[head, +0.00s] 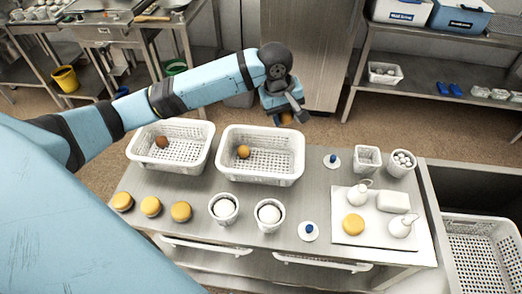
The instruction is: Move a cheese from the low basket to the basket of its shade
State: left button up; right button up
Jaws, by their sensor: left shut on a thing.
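My left gripper (285,112) is shut on a small orange-brown cheese (286,118), partly hidden by the fingers. It is held up beyond the back right corner of the right white basket (262,175). That basket holds a yellow cheese (243,151). The left white basket (171,168) beside it holds a brown cheese (162,141). A third perforated basket (484,218) sits low at the right edge; the part in view looks empty. My right gripper is not in view.
Several yellow rounds (151,206) lie along the table's front left. Two white cups (223,208) (269,214) stand before the baskets. A white board (378,238) carries bottles, a block and a yellow round. Two small containers (367,160) (400,162) stand behind it.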

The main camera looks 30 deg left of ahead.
pick_arm(q)
send_over(282, 167)
jog(key=f, duration=1.5)
jog(key=shift+s+a+f, duration=0.2)
jog(key=shift+s, duration=0.05)
jog(key=x, duration=0.3)
jog(key=shift+s+a+f, duration=0.25)
jog(key=shift+s+f, duration=0.05)
jog(key=shift+f, duration=0.5)
jog(key=shift+f, duration=0.1)
jog(key=o, duration=0.6)
jog(key=shift+o, duration=0.2)
jog(key=v, duration=1.2)
jog(key=shift+d, duration=0.1)
